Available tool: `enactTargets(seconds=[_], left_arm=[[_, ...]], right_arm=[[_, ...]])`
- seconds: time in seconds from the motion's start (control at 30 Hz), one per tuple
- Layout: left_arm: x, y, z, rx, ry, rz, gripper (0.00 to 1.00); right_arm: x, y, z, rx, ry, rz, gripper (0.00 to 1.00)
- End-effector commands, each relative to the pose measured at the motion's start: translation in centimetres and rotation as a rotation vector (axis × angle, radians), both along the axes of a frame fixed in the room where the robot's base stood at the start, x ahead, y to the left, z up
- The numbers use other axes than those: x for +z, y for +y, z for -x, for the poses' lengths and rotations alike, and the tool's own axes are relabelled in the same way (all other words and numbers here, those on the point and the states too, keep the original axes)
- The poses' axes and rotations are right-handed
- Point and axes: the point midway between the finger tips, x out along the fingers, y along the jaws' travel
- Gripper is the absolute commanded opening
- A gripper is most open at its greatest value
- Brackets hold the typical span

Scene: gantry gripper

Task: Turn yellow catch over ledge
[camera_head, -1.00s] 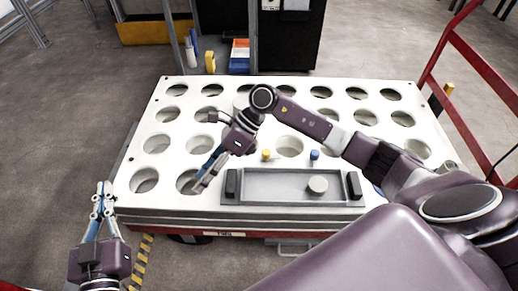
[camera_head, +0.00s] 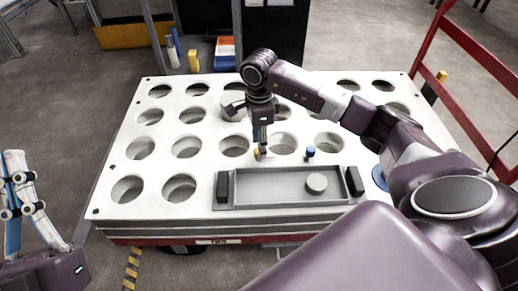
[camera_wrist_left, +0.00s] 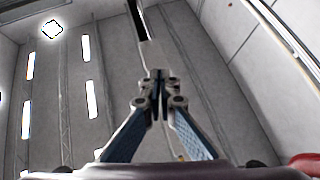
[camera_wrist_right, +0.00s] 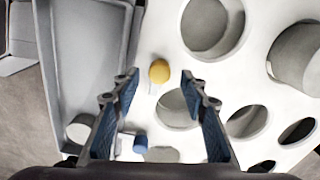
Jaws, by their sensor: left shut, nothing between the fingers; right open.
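The yellow catch (camera_head: 257,154) is a small knob on the white plate, just beyond the far rim of the grey tray (camera_head: 275,200). It also shows in the right wrist view (camera_wrist_right: 159,71), between and just beyond the fingertips. My right gripper (camera_head: 263,152) points down at the yellow catch and partly hides it in the head view. Its fingers (camera_wrist_right: 159,80) are open, one on each side of the knob; I cannot tell whether they touch it. A blue catch (camera_head: 310,151) stands farther right along the same rim. My left gripper (camera_head: 14,155) is shut and empty, off the plate's left side.
The plate (camera_head: 210,165) has rows of round holes. The tray has black end blocks (camera_head: 222,187) and holds a round grey puck (camera_head: 316,183). A grey cylinder (camera_wrist_right: 305,60) stands in one hole. A red rail (camera_head: 465,100) borders the right side.

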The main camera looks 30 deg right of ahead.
Motion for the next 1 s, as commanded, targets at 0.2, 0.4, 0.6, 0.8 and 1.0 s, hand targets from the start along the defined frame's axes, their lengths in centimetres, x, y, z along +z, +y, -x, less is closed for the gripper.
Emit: enactTargets(seconds=[0.2, 0.4, 0.6, 0.8, 1.0], left_arm=[[1.6, 0.2, 1.7, -0.006, -0.106, 0.032, 0.00], [2.0, 0.3, 2.1, -0.007, -0.129, 0.039, 0.00], [2.0, 0.3, 2.1, -0.007, -0.128, 0.038, 0.00], [2.0, 0.3, 2.1, -0.007, -0.128, 0.038, 0.00], [2.0, 0.3, 2.1, -0.007, -0.128, 0.038, 0.00]], right_arm=[[-1.5, 0.1, 0.0, 0.002, 0.001, -0.001, 0.40], [-1.7, 0.1, 0.0, 0.001, 0.001, -0.001, 0.40], [-1.7, 0.1, 0.0, 0.001, 0.001, -0.001, 0.36], [-1.7, 0.1, 0.0, 0.001, 0.001, -0.001, 0.14], [-1.7, 0.1, 0.0, 0.000, 0.001, -0.001, 0.00]])
